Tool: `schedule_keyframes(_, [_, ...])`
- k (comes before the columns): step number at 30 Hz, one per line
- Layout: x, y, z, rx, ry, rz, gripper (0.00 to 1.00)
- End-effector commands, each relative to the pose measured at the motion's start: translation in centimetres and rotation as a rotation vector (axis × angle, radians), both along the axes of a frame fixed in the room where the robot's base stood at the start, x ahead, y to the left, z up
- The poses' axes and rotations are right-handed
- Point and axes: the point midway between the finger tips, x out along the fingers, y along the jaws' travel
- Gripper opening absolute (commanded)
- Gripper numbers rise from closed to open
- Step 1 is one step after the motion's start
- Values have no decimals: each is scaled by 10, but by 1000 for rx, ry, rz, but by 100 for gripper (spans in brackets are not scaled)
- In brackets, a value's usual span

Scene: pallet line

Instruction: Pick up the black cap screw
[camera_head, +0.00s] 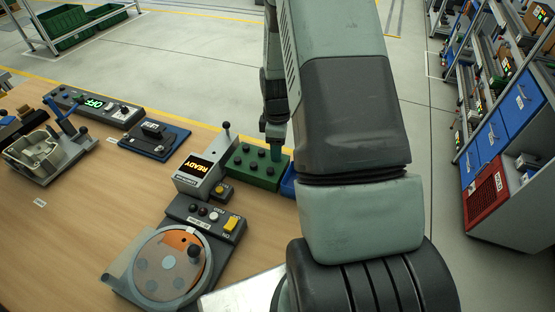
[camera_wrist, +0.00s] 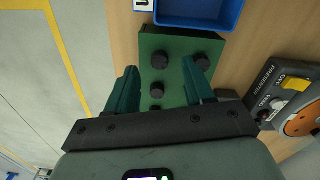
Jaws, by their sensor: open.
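Several black cap screws stand in a green block (camera_head: 258,178), which also shows in the wrist view (camera_wrist: 179,45). In the wrist view one black cap screw (camera_wrist: 160,61) lies between my fingertips in the picture, and another (camera_wrist: 157,89) is lower down between the fingers. A further black cap screw (camera_wrist: 200,59) is by the right fingertip. My gripper (camera_wrist: 160,68) is open and empty, its dark green fingers spread over the block. In the head view my gripper (camera_head: 275,150) is at the block's far right end, mostly hidden by my arm. I cannot tell its height above the screws.
A blue bin (camera_wrist: 198,24) adjoins the block; my arm partly hides it in the head view (camera_head: 288,184). A grey READY unit (camera_head: 196,178) stands left of the block. A control box with a round orange dial (camera_head: 170,262) sits nearer. Bare wood (camera_head: 80,215) lies at left.

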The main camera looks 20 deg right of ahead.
Motion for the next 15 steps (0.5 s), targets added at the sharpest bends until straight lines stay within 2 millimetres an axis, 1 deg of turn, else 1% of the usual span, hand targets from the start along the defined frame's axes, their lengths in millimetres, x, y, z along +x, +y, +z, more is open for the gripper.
schedule_keyframes(1, [-1, 0, -9, -1, 3, 1, 52])
schedule_keyframes(5, [0, 0, -23, 0, 1, 1, 52])
schedule_keyframes(8, [0, 0, -26, -1, -1, 1, 52])
schedule_keyframes(13, [0, 0, -26, -1, -1, 0, 52])
schedule_keyframes(14, [0, 0, -26, -1, -1, 1, 49])
schedule_keyframes(15, [0, 0, -26, -1, -1, 1, 43])
